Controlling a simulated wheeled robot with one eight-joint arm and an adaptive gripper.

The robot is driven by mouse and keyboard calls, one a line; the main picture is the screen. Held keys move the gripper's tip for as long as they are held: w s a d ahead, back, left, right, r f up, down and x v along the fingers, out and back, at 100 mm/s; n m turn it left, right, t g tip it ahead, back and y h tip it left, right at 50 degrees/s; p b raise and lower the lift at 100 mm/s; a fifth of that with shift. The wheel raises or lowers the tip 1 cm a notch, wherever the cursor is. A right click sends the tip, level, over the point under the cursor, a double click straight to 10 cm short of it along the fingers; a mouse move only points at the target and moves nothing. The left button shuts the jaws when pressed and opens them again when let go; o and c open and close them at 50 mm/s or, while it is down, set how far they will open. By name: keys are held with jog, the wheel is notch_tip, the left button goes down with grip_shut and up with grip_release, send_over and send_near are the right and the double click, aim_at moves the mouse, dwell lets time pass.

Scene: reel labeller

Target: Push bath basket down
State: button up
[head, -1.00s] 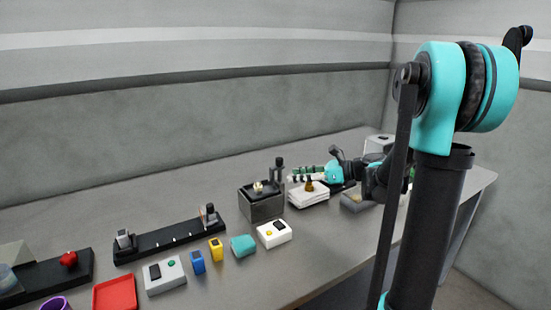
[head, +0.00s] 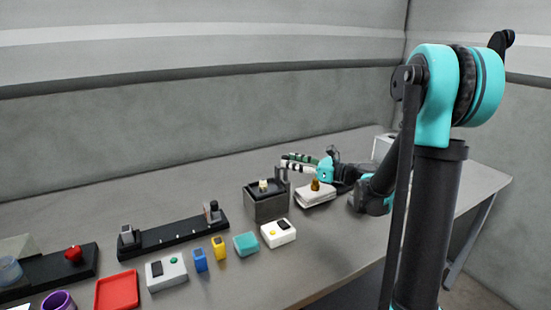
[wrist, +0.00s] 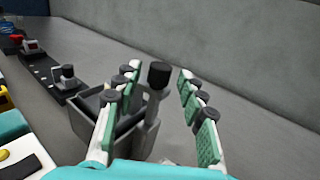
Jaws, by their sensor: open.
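The bath (head: 266,209) is a dark grey box in the middle of the bench, with a black basket (head: 257,190) at its top and a small cream piece in it. A grey post with a black knob (wrist: 159,76) stands at the bath's right side. My gripper (head: 288,163) is at this post, above the bath's right edge. In the wrist view its open fingers (wrist: 160,84) stand on either side of the post and knob. I cannot tell whether they touch it. My fingers partly hide the bath in the wrist view and the knob in the head view.
A white stack with a brown-gold piece (head: 315,188) lies under my arm. A white switch box (head: 278,233), teal block (head: 246,244), yellow block (head: 219,247) and blue block (head: 200,260) stand in front. A black rail (head: 170,238) lies left. The bench behind the bath is clear.

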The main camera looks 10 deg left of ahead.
jog(key=x, duration=0.6)
jog(key=shift+a, duration=0.35)
jog(key=shift+w, duration=0.1)
jog(key=shift+c, duration=0.5)
grip_shut()
